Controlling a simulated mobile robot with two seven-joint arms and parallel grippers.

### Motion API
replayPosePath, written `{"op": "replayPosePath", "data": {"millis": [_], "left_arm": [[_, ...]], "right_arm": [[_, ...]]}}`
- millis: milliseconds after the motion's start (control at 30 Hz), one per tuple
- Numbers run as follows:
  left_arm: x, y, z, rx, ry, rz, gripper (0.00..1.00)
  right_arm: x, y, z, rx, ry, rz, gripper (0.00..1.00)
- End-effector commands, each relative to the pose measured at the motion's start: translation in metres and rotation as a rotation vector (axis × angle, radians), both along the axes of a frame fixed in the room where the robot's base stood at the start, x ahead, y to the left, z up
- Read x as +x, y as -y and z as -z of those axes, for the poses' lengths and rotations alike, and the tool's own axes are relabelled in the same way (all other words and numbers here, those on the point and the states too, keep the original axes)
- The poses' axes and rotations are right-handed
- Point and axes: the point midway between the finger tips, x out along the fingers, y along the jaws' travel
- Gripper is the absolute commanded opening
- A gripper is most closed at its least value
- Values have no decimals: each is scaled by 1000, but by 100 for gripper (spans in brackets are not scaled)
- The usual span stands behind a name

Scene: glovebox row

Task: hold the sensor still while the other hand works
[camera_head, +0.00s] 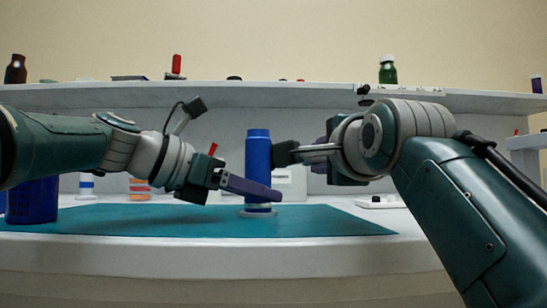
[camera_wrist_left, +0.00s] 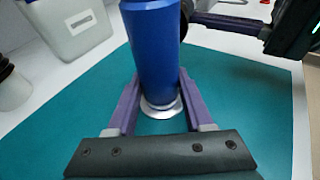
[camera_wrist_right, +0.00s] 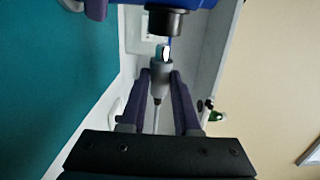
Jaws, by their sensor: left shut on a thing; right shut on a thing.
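The sensor is a blue upright cylinder (camera_head: 258,165) on a pale round base (camera_head: 258,211) on the teal mat. My left gripper (camera_head: 262,194) is shut around its lower part; the left wrist view shows a purple finger on each side of the cylinder (camera_wrist_left: 155,45). A black port (camera_wrist_right: 165,22) sticks out from the sensor's side. My right gripper (camera_wrist_right: 163,80) is shut on a grey cable plug (camera_wrist_right: 161,72), its tip towards the port with a small gap seeming to show. In the head view the right gripper (camera_head: 300,152) is just right of the sensor; the plug is hard to make out there.
The teal mat (camera_head: 330,222) is mostly clear to the front and right. A blue container (camera_head: 32,202) stands at the left. A white shelf (camera_head: 260,95) with bottles runs along the back. A pale bin (camera_wrist_left: 72,28) stands beyond the mat in the left wrist view.

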Motion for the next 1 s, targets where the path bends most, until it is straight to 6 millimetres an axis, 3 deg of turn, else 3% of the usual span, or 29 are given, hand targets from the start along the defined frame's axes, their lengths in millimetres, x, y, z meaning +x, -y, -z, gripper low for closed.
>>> {"op": "replayPosePath", "data": {"millis": [1000], "left_arm": [[0,0,0,0,0,0,20]], "right_arm": [[-3,-26,0,1,0,-1,0]]}}
